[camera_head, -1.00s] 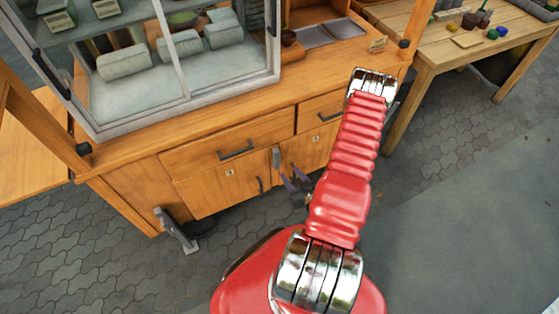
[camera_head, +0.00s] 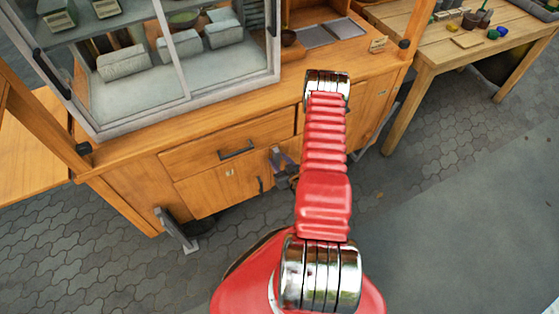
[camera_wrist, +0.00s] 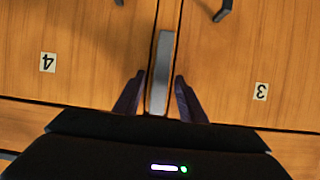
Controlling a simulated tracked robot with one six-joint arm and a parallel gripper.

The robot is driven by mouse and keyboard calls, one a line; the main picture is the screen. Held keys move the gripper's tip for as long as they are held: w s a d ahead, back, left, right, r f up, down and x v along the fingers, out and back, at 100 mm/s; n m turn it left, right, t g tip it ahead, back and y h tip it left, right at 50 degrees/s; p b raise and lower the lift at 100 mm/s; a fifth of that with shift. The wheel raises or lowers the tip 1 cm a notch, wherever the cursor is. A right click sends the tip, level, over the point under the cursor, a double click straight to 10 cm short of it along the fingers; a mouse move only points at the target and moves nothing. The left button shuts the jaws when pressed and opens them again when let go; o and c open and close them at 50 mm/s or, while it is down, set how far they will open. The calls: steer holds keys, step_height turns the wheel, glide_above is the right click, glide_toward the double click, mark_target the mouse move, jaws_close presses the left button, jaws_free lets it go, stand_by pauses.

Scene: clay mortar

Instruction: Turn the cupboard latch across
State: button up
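The cupboard latch (camera_wrist: 160,72) is a grey bar standing upright over the seam between two wooden cupboard doors in the wrist view. In the head view the latch (camera_head: 275,155) shows at the cupboard front, just left of my arm. My gripper (camera_wrist: 157,82) is open, with one dark purple finger on each side of the latch's near end. A gap shows between each finger and the bar; I cannot tell the depth between them. In the head view my gripper (camera_head: 284,162) is at the latch, partly hidden by my red arm.
The doors carry number labels, 4 (camera_wrist: 48,62) and 3 (camera_wrist: 260,91), and dark handles (camera_wrist: 222,10). A drawer (camera_head: 228,150) sits above the left door. A glass case (camera_head: 180,60) stands on the counter. A wooden table (camera_head: 470,45) is at the right.

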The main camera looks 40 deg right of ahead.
steer(key=shift+c, duration=0.7)
jaws_close()
steer(key=shift+d, duration=0.25)
steer(key=shift+a, duration=0.1)
